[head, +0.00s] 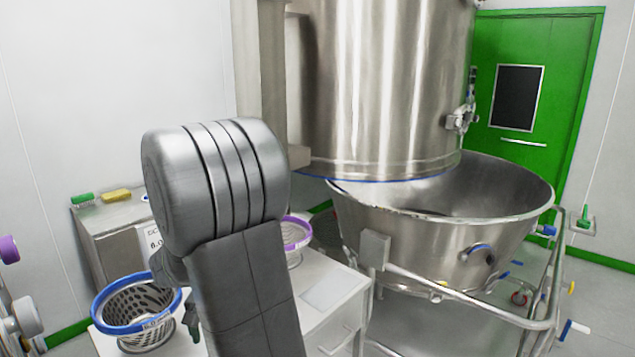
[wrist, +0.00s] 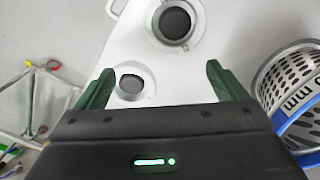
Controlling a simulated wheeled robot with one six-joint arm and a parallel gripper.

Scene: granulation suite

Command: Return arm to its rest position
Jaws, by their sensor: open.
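My gripper (wrist: 160,85) shows in the wrist view with its two dark green fingers spread apart and nothing held between them. It hangs above a white surface (wrist: 190,75). A round dark opening with a metal ring (wrist: 188,45) lies ahead of the fingers, and a smaller grey round piece (wrist: 131,85) shows between them, nearer the left finger. In the head view my bent arm fills the middle foreground and hides most of my gripper.
A blue-rimmed perforated basket (head: 137,302) stands left of my arm; it is close to the right finger in the wrist view (wrist: 290,80). A purple-rimmed basket (head: 295,234) is partly hidden behind my arm. A large steel bowl (head: 445,235) on a railed trolley stands right.

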